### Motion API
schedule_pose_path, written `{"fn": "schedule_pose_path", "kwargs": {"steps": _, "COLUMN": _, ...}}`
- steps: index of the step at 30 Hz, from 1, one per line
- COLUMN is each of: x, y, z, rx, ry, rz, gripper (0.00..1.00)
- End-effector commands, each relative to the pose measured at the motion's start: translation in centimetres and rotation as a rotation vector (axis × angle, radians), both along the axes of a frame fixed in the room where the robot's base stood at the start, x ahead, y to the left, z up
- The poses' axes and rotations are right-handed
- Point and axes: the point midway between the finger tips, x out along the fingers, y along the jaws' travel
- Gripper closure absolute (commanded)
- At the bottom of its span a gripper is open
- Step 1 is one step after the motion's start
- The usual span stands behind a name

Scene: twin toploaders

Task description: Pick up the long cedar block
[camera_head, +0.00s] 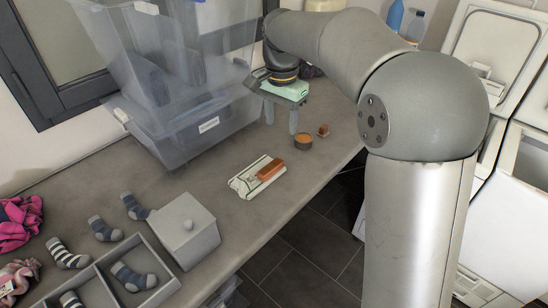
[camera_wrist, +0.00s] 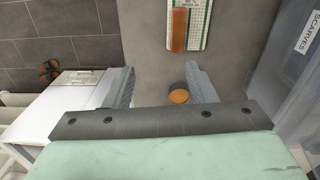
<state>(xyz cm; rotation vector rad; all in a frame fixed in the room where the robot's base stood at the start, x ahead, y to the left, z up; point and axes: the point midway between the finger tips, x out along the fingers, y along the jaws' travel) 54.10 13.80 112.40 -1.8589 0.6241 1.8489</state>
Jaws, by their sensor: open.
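The long cedar block (camera_head: 270,169) is an orange-brown bar lying on a flat white and green package (camera_head: 246,182) on the counter. In the wrist view the block (camera_wrist: 179,30) shows at the top, ahead of my fingers, with the package (camera_wrist: 198,28) beside and under it. My gripper (camera_head: 281,116) is open and empty, above the counter, beyond the block and apart from it. In the wrist view its two fingers (camera_wrist: 160,78) are spread wide. A short round cedar piece (camera_head: 303,141) and a small cedar cube (camera_head: 323,130) stand on the counter near my gripper.
Stacked clear bins (camera_head: 205,123) stand behind the block at the left. A grey lidded box (camera_head: 184,230), a sock tray (camera_head: 133,262) and loose socks (camera_head: 104,229) lie at the front left. White toploaders (camera_head: 510,195) stand at the right.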

Motion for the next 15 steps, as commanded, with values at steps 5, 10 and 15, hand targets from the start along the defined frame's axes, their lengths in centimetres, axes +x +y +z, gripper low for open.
{"fn": "schedule_pose_path", "kwargs": {"steps": 5, "x": 2.5, "y": 2.2, "z": -0.5, "rx": 0.006, "ry": 0.007, "rz": -0.083, "gripper": 0.49}}
{"fn": "schedule_pose_path", "kwargs": {"steps": 10, "x": 2.6, "y": 2.3, "z": -2.9, "rx": 0.005, "ry": 0.009, "rz": -0.095, "gripper": 0.49}}
{"fn": "schedule_pose_path", "kwargs": {"steps": 15, "x": 2.6, "y": 2.3, "z": -6.6, "rx": 0.005, "ry": 0.009, "rz": -0.093, "gripper": 0.49}}
